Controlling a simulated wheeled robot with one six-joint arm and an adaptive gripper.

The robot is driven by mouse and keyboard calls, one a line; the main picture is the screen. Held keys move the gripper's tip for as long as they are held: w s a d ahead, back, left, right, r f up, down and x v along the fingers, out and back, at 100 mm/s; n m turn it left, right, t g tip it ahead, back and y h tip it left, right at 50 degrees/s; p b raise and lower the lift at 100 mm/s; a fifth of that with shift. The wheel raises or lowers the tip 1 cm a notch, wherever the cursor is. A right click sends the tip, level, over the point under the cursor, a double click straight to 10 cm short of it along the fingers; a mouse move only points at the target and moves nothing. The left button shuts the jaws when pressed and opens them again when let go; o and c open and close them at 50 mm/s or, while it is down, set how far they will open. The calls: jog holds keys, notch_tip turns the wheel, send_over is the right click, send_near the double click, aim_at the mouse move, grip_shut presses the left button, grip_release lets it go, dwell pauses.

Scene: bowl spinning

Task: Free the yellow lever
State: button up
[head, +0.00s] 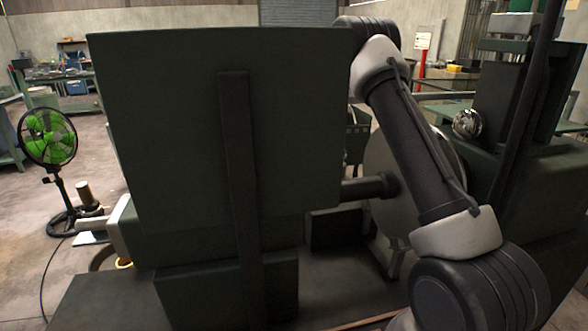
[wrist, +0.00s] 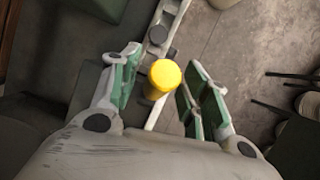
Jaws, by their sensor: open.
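The yellow lever shows in the wrist view as a round yellow knob (wrist: 163,77) on a pale metal bar. My gripper (wrist: 160,64) is open, with its green-padded fingers on either side of the knob. A small gap shows beside the knob on each side, so it does not look gripped. How deep the knob sits between the fingers cannot be told.
A large dark green machine housing (head: 215,130) fills the middle of the head view. A large metal disc (head: 395,215) and shaft stand behind my arm. A green-bladed fan (head: 48,137) stands at the left on open floor. Chair-like legs (wrist: 285,85) show at the right in the wrist view.

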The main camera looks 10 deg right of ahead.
jog(key=shift+f, duration=0.15)
grip_shut()
jog(key=shift+d+r+y, duration=0.2)
jog(key=shift+d+y, duration=0.4)
jog(key=shift+y, duration=0.1)
jog(key=shift+a, duration=0.1)
grip_release()
